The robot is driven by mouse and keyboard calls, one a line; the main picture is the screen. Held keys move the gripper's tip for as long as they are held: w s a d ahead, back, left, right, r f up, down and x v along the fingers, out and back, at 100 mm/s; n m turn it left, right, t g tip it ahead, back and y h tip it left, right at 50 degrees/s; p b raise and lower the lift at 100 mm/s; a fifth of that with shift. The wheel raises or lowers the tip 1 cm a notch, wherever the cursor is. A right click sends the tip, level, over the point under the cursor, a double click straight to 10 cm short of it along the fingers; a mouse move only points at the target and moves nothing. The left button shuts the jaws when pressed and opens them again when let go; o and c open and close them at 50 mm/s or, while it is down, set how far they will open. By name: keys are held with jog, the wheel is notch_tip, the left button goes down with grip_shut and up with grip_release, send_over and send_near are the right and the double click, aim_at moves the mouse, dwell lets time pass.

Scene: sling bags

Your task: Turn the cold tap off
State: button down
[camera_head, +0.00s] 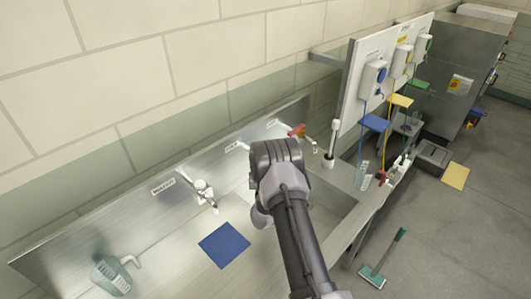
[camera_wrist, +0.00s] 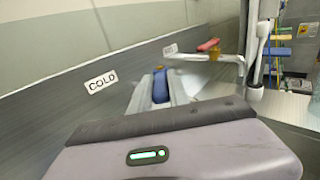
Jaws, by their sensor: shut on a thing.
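The cold tap shows in the wrist view by its blue lever handle (camera_wrist: 160,88), to the right of a COLD label (camera_wrist: 101,82) on the steel backsplash. My gripper (camera_wrist: 158,76) has its pale fingers on either side of the blue handle and is shut on it. In the head view my arm covers the cold tap and most of my gripper. The hot tap's red handle (camera_wrist: 208,45) stands beyond in the wrist view, and it also shows in the head view (camera_head: 297,130).
The steel sink basin (camera_head: 325,222) lies below my arm. A blue cloth (camera_head: 224,244), a white tap (camera_head: 205,192) and a green container (camera_head: 112,275) are to the left. A white board (camera_head: 352,85) with dispensers stands at the right.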

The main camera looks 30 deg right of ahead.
dwell(0.3)
jog(key=c, duration=1.2)
grip_release()
jog(key=shift+c, duration=0.2)
jog(key=b+v, duration=0.1)
jog(key=v, duration=1.6)
jog(key=shift+a, duration=0.15)
jog(key=shift+s, duration=0.1)
